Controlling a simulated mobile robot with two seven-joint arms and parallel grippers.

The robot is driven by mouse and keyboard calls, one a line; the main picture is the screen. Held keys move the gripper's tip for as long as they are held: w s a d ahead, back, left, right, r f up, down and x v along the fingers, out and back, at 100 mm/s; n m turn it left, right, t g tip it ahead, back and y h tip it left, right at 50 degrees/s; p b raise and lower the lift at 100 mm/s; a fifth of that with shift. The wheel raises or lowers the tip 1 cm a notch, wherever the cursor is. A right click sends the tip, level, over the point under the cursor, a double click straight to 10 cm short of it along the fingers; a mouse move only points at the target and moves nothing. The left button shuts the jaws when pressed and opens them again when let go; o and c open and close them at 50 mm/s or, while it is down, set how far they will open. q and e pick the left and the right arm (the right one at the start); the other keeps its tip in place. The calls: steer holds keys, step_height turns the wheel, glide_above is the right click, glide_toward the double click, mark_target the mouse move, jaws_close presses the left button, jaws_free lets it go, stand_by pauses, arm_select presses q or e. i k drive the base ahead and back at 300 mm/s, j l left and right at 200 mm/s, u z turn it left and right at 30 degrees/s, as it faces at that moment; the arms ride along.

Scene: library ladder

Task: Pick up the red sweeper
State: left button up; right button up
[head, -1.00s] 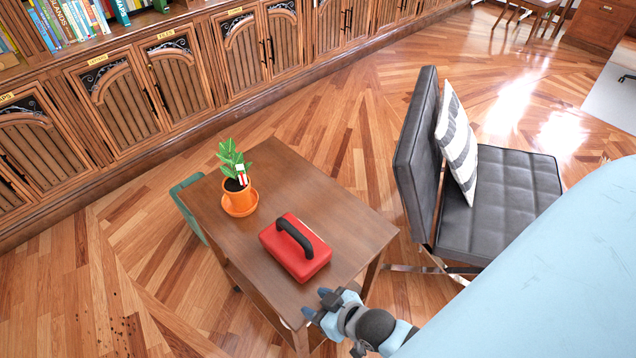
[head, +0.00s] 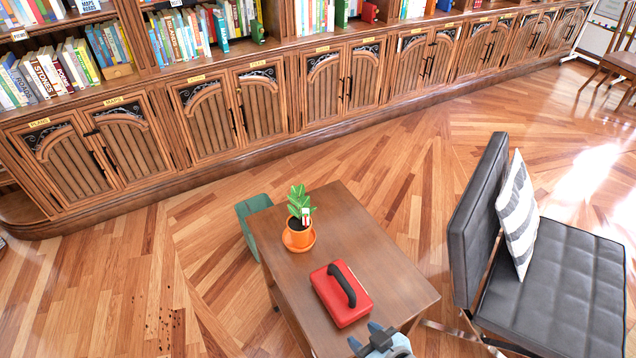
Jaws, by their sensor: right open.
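The red sweeper (head: 336,301), a flat red block with a black arched handle, lies on the brown wooden side table (head: 387,262) in the head view. My right gripper (head: 365,338) shows at the bottom edge, just below the sweeper in the picture and apart from it. Its blue fingers are spread with nothing between them. The rest of my right arm is mostly cut off by the frame. My left gripper is out of view.
A potted plant (head: 299,232) in an orange pot and saucer stands on the table behind the sweeper. A green bin (head: 249,222) is beside the table. A black chair (head: 550,300) with a striped cushion (head: 518,215) stands at the right. Dark crumbs (head: 170,325) lie on the floor at left.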

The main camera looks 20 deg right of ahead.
mark_target(344, 298)
steer(key=z, duration=0.75)
steer(key=l+u, duration=0.3)
steer(key=l, duration=0.3)
steer(key=l+u, duration=0.25)
steer(key=l, duration=0.4)
steer(key=i+l+u, duration=0.2)
steer(key=i+l, duration=0.05)
